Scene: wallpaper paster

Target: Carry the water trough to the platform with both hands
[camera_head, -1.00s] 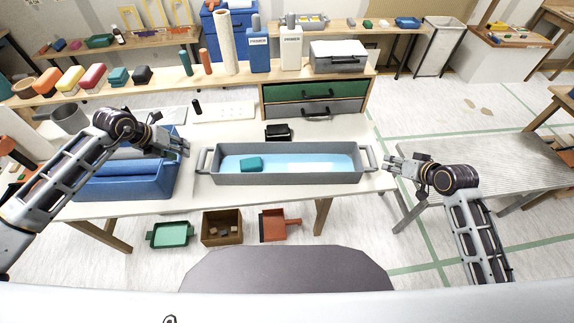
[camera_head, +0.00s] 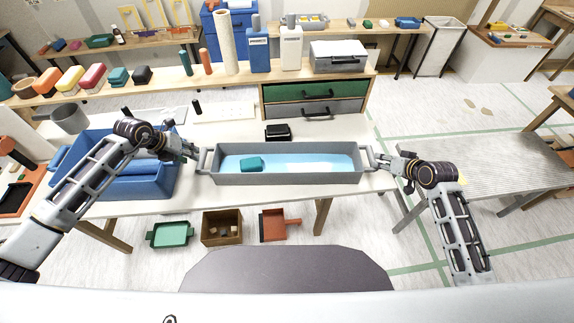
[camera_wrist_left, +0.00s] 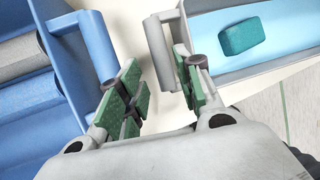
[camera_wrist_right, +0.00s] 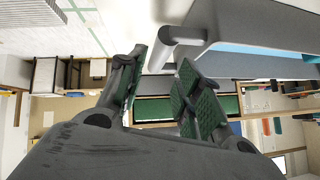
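The grey water trough (camera_head: 290,179) sits level on the white table, holding blue water and a teal block (camera_head: 251,164). It has a handle at each end. My left gripper (camera_head: 195,153) is at the trough's left handle (camera_head: 205,160). In the left wrist view its green-padded fingers (camera_wrist_left: 160,95) are apart, with the handle (camera_wrist_left: 157,52) just ahead of the gap. My right gripper (camera_head: 381,162) is at the right handle (camera_head: 369,157). In the right wrist view its fingers (camera_wrist_right: 160,90) are apart, with the handle (camera_wrist_right: 165,48) ahead between them. A grey ridged-top table (camera_head: 480,170), possibly the platform, stands right.
A blue bin (camera_head: 125,180) stands close to the trough's left side, beside my left gripper. A drawer unit (camera_head: 314,97) and a small black box (camera_head: 278,132) are behind the trough. A floor gap separates the white table from the ridged-top table.

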